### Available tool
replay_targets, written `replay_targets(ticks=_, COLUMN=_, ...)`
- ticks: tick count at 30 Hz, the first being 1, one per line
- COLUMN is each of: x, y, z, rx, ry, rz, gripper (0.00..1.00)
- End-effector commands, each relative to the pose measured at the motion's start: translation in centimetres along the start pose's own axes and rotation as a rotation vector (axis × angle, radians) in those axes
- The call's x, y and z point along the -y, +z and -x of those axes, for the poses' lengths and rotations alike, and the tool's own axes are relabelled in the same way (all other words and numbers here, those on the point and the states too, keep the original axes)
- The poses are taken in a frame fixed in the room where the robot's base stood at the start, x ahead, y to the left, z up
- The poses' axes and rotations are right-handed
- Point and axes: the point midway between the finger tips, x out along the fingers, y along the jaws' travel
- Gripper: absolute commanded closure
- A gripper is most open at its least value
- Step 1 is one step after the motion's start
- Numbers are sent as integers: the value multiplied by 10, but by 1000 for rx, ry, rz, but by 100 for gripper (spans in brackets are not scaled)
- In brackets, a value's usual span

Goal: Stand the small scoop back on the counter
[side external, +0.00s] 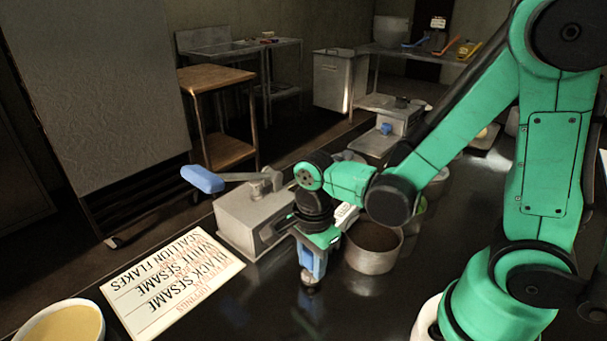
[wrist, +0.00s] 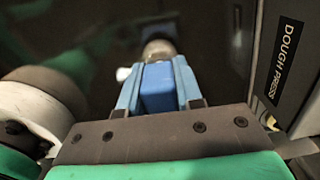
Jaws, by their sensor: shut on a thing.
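My gripper (side external: 313,258) points straight down over the dark counter (side external: 270,310), between the metal dough press and a round metal pot. In the wrist view my gripper (wrist: 158,88) has its blue fingers shut on both sides of the small scoop's blue handle (wrist: 157,90). The scoop's metal end (wrist: 158,49) extends beyond the fingertips. In the side view this metal end (side external: 309,281) shows below the fingers, close to the counter. I cannot tell whether it touches. The fingers hide much of the handle.
The dough press (side external: 250,217) with its blue-tipped lever stands just left of my gripper. The round pot (side external: 374,248) is close on the right. A printed topping sign (side external: 172,285) and a bowl (side external: 62,322) lie left. The counter in front is clear.

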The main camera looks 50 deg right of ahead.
Motion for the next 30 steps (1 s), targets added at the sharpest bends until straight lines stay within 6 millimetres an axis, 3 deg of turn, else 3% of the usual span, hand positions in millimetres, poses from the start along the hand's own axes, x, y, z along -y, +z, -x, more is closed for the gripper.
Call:
replay_targets(ticks=29, x=0, y=0, z=-10, rx=0, ry=0, rz=0, gripper=100)
replay_targets(ticks=30, x=0, y=0, z=-10, rx=0, ry=0, rz=0, gripper=64)
